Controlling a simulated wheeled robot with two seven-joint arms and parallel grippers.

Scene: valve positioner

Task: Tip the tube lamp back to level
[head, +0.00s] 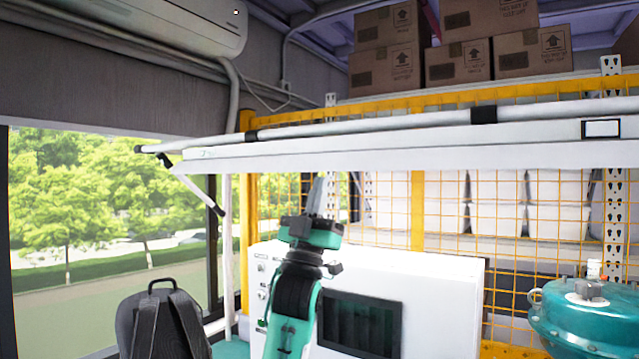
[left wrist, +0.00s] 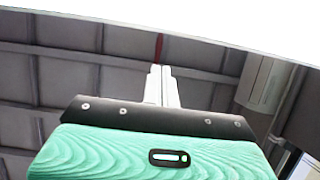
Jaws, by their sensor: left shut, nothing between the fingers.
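The tube lamp (head: 400,150) is a long white bar with a round tube along its upper edge and black clips. It spans the head view from left of centre to the right edge, with its left end lower in the picture. Its white underside also fills the top of the left wrist view (left wrist: 200,25). My left gripper (head: 318,182) points up, shut and empty, just under the lamp's lower edge. Its fingers show close together in the left wrist view (left wrist: 160,70). I cannot tell whether the fingertips touch the lamp. My right gripper is not in view.
A white cabinet with a dark screen (head: 360,322) stands behind my left arm. A yellow mesh fence (head: 418,210) fronts shelves with cardboard boxes (head: 480,60). A teal round device (head: 585,315) is at lower right, a backpack (head: 160,325) at lower left. A thin rod (head: 195,187) hangs near the lamp's left end.

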